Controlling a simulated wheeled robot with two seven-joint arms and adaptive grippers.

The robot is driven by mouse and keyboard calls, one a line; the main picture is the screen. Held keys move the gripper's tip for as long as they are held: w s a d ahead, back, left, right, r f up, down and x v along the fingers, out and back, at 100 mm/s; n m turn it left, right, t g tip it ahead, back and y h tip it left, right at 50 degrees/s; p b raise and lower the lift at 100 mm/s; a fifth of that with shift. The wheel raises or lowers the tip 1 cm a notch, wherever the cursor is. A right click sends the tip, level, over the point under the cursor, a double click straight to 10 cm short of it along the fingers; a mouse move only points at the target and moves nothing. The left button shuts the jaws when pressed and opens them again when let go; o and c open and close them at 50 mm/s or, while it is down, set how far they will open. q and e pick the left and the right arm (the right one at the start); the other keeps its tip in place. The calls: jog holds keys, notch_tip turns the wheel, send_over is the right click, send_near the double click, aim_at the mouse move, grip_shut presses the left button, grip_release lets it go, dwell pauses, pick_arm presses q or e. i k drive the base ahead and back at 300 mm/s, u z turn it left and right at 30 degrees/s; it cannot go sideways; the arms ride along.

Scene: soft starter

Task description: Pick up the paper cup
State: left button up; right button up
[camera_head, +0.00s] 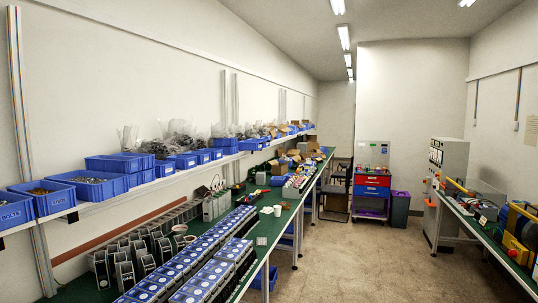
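A small white paper cup (277,211) stands on the long green-topped workbench (262,231) on the left side of the room. It is some way off and looks upright. A second small pale item (267,210) sits just left of it, too small to make out. Neither of my grippers is in view, and nothing is seen touching the cup.
Rows of blue-topped units (205,258) fill the bench's near part. Blue bins (50,195) line a shelf above. A red and blue tool cart (371,187) stands at the back, and another bench (470,212) at right. The floor (345,255) between is clear.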

aim_at(277, 211)
jog(key=z, duration=0.5)
jog(key=i, duration=1.7)
jog(key=z, duration=0.6)
jog(key=i, duration=2)
jog(key=z, duration=0.2)
jog(key=i, duration=2.05)
jog(key=u, duration=0.45)
jog(key=i, duration=1.65)
jog(key=u, duration=1.8)
jog(key=i, duration=1.15)
jog(key=u, duration=1)
jog(key=i, duration=0.3)
jog(key=u, duration=0.05)
